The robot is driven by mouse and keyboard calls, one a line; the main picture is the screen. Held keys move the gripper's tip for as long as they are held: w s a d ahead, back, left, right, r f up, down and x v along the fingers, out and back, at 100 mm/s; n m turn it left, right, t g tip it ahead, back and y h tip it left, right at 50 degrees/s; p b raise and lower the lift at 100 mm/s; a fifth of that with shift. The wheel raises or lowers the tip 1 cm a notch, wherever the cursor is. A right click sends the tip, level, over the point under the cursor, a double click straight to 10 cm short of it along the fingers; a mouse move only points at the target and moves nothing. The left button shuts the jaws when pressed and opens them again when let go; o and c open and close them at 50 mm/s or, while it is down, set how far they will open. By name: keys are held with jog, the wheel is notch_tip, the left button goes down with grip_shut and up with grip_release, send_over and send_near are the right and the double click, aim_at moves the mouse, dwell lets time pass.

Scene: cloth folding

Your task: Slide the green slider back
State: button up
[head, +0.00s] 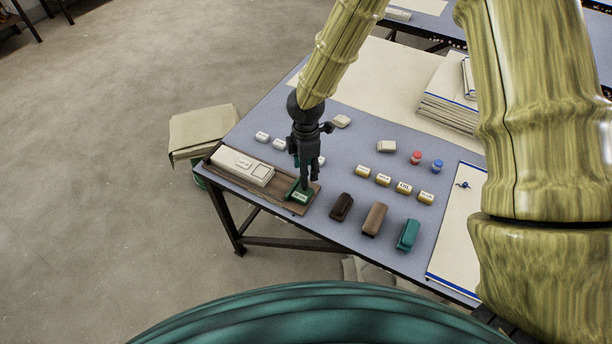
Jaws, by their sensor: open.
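The green slider (300,196) is a small green block with a pale label on top. It sits near the right, front end of a brown wooden tray (226,175) at the table's left edge. My gripper (306,183) is dark and points down, open, with its fingertips at or just above the green slider. The fingers hide part of the slider. I cannot tell whether they touch it.
A long cream block (242,166) lies in the tray beyond the slider. Dark brown (342,207), tan (375,219) and teal (408,235) blocks stand to the right. Several small yellow labelled blocks (383,180) lie behind them. Cream cloth (394,72) covers the table's back.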

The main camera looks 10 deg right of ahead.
jog(key=shift+r, duration=2.6)
